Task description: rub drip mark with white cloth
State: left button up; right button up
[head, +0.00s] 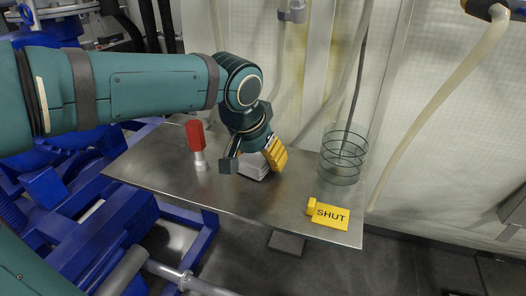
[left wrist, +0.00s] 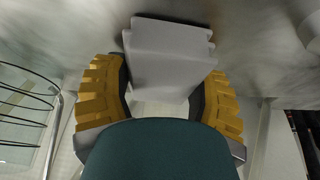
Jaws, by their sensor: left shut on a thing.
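My left gripper (head: 262,160) is over the metal table with its yellow fingers down. In the left wrist view, the yellow fingers (left wrist: 163,100) are on either side of the white cloth (left wrist: 170,58), a folded, block-like pad, and are shut on it. In the head view the cloth (head: 253,170) shows below the gripper, at or close to the table top; I cannot tell whether it touches. I cannot make out a drip mark; it may be hidden under the cloth or gripper. My right gripper is not in view.
The metal table (head: 225,196) also bears a red-topped metal piece (head: 196,146) to the left, a clear cylinder with wire rings (head: 342,158) to the right, and a yellow SHUT tag (head: 330,215) near the right front edge. Blue framework (head: 60,190) stands at left. The table's front middle is clear.

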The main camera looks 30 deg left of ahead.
aim_at(253, 163)
pick_arm(q)
jog(key=shift+s+d+f+b, duration=0.1)
jog(key=shift+s+d+b, duration=0.15)
jog(key=shift+s, duration=0.6)
jog(key=shift+s+d+f+b, duration=0.15)
jog(key=shift+s+b, duration=0.1)
jog(key=shift+s, duration=0.6)
jog(key=shift+r, duration=0.15)
jog(key=shift+w, duration=0.1)
jog(key=shift+w+a, duration=0.2)
jog(key=shift+w, duration=0.6)
jog(key=shift+w+a, duration=0.2)
jog(key=shift+w, duration=0.6)
jog(key=shift+w+a+p, duration=0.2)
jog(key=shift+w+p, duration=0.05)
jog(key=shift+w, duration=0.65)
jog(key=shift+w+a+p, duration=0.2)
jog(key=shift+w, duration=0.65)
jog(key=shift+r, duration=0.15)
notch_tip(253, 163, up, 6)
jog(key=p, duration=0.4)
jog(key=shift+p, duration=0.35)
